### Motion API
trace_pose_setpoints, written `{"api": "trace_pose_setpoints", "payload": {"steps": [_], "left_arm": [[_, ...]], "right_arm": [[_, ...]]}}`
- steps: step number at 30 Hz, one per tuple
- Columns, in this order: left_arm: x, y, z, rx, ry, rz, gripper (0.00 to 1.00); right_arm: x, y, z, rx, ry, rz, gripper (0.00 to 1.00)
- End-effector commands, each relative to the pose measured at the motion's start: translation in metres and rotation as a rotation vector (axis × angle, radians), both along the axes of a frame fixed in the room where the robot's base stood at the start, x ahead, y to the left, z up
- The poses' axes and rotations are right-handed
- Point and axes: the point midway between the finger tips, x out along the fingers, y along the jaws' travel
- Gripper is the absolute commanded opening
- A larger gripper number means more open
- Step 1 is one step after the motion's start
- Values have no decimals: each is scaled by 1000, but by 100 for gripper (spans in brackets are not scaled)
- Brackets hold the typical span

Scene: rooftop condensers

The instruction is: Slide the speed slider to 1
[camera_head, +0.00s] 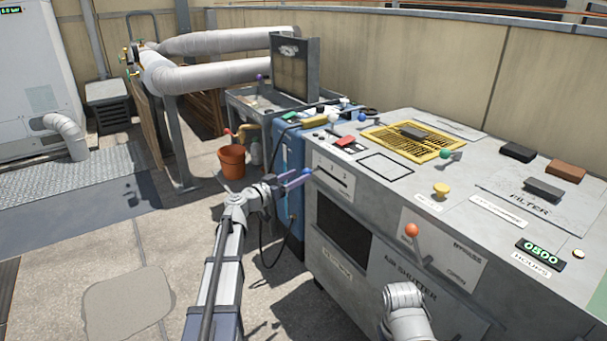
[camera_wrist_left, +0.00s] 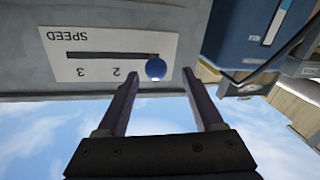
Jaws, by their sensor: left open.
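The speed slider is a blue knob (camera_wrist_left: 156,68) on a dark slot in a white plate (camera_wrist_left: 110,50) marked SPEED, upside down in the wrist view. The knob sits at the slot's right end there, past the 3 and the 2; no 1 can be read, and the knob covers that area. In the head view the knob (camera_head: 307,171) is at the left of the plate (camera_head: 334,180). My left gripper (camera_head: 298,182) is open in front of it. In the wrist view the fingertips (camera_wrist_left: 160,73) stand either side of the knob, with gaps visible.
The slider plate is on the front of a grey cabinet (camera_head: 400,185). An orange-knobbed bypass lever (camera_head: 412,231) is right of it. A blue unit (camera_head: 290,160) stands just left, with an orange bucket (camera_head: 231,162) beyond. Open floor lies at front left.

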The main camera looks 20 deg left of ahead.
Motion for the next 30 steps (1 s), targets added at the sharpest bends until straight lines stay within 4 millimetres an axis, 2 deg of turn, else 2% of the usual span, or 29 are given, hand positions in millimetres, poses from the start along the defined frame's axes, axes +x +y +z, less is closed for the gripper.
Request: {"api": "trace_pose_setpoints", "payload": {"steps": [1,3,9,24,26,27,29,30], "left_arm": [[-10,4,0,0,0,2,68],[-18,8,0,0,0,2,68],[-31,16,0,0,0,1,68],[-32,16,0,0,1,-1,68],[-33,9,-1,2,10,-13,68],[-35,0,-3,7,24,-29,68],[-39,-22,-9,16,62,-71,68],[-44,-43,-14,25,99,-109,68]], "right_arm": [[0,0,0,0,0,0,50],[0,0,0,0,0,0,50],[0,0,0,0,0,0,50],[0,0,0,0,0,0,50],[0,0,1,0,0,0,50],[0,0,2,0,0,0,50],[0,0,5,0,0,0,50],[0,0,7,0,0,1,50]]}}
